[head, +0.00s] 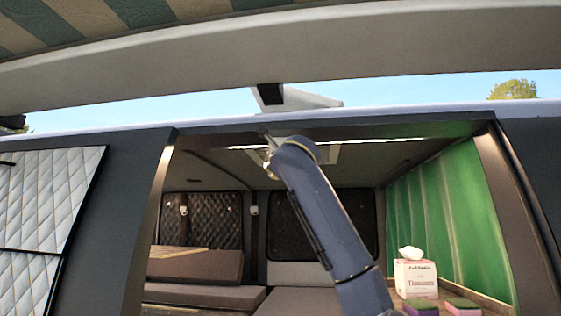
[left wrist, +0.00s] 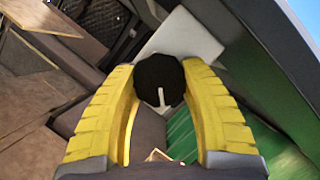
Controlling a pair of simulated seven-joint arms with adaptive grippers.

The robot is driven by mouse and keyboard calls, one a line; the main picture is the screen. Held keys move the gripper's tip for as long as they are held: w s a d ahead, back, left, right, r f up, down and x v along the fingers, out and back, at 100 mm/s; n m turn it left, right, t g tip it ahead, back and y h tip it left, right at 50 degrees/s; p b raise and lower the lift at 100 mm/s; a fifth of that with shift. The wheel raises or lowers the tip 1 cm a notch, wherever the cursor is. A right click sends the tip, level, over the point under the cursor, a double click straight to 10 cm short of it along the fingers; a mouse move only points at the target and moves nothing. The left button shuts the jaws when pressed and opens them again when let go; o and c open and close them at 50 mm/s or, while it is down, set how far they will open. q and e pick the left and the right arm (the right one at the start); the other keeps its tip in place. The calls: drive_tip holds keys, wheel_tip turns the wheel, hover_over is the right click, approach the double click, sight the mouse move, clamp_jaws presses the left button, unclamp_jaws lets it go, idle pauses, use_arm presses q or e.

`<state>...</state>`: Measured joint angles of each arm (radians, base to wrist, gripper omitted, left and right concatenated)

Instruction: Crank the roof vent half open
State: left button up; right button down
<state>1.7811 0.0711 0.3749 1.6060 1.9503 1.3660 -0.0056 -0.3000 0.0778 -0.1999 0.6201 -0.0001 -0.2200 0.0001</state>
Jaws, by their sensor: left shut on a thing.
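The black round crank knob (left wrist: 158,78) with a white pointer mark sits between the yellow fingers of my left gripper (left wrist: 160,70) in the left wrist view. The fingers are shut on the knob from both sides. In the head view my left arm reaches up to the van ceiling, and its wrist hides most of the gripper and the knob. The pale roof vent frame (head: 328,154) shows in the ceiling beside the wrist. A white vent lid (head: 305,98) stands raised and tilted above the roof edge. My right gripper is not in view.
A green curtain (head: 440,215) hangs at the right. A tissue box (head: 416,278) and sponges (head: 462,306) stand on a ledge below it. Cushioned seats (head: 200,265) fill the lower left.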

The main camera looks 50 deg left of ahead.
use_arm(q)
drive_tip(key=shift+w+f+m, duration=0.15)
drive_tip(key=shift+f+m, duration=0.05)
drive_tip(key=shift+m, duration=0.4)
drive_tip(key=o, duration=1.3)
drive_tip(key=shift+r, duration=0.1)
drive_tip(key=v, duration=1.2)
drive_tip(key=shift+a, duration=0.1)
